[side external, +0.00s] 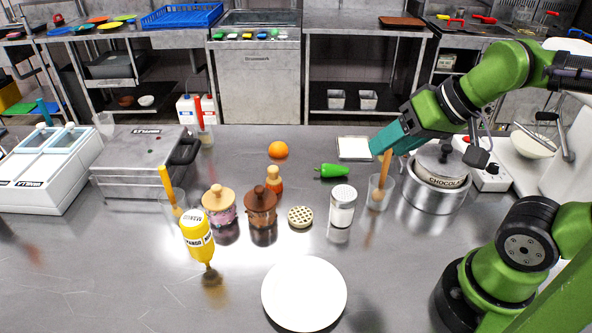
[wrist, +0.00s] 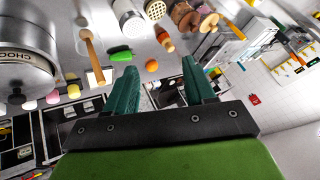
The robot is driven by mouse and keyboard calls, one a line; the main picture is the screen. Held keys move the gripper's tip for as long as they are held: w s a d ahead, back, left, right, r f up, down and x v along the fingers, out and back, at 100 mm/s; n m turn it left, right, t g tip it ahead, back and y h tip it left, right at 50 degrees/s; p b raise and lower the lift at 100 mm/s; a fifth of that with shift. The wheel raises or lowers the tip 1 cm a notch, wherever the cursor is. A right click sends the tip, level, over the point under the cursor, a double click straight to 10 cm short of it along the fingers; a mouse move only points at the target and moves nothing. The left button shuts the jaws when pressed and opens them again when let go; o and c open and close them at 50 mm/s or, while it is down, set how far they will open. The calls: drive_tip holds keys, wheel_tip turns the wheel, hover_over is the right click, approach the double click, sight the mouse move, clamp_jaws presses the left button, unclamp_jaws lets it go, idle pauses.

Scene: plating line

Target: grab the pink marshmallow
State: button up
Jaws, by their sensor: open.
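In the wrist view, a small pink marshmallow-like piece (wrist: 29,104) stands at the left beside the chocolate pot (wrist: 22,58), with a yellow piece (wrist: 53,97) next to it. The pink piece does not show in the side view; my arm and the pot may hide it there.
A glass with a wooden utensil (side external: 380,190) stands close below my gripper. A green pepper (side external: 332,171), a shaker (side external: 342,206), an orange (side external: 278,149) and a small tray (side external: 354,148) are nearby. A white plate (side external: 304,294) lies in front, with bare counter around it.

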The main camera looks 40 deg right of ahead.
drive_tip(key=w+d+f+m+g+h, duration=0.1)
drive_tip(key=w+d+f+m, duration=0.2)
drive_tip(key=d+m, duration=0.9)
drive_tip(key=w+d+f+m+g+h, duration=0.1)
drive_tip(key=w+d+f+m, duration=0.2)
drive_tip(key=d+m, duration=0.85)
drive_tip(key=w+d+f+m+g, duration=0.1)
drive_tip(key=w+d+f+m, duration=0.15)
drive_tip(key=d+m, duration=0.9)
drive_tip(key=w+d+f+n, duration=0.1)
drive_tip(key=f, duration=0.2)
drive_tip(key=w+d+f+n, duration=0.1)
drive_tip(key=f, duration=0.2)
drive_tip(key=w+d+f+n, duration=0.1)
drive_tip(key=w+d+f, duration=0.1)
drive_tip(key=f, duration=0.2)
drive_tip(key=shift+d+f+n, duration=0.1)
drive_tip(key=shift+n, duration=0.2)
drive_tip(key=shift+d+x, duration=0.15)
drive_tip(key=shift+x, duration=1.15)
drive_tip(key=shift+d+x, duration=0.1)
drive_tip(key=shift+x, duration=1.25)
drive_tip(key=c, duration=0.4)
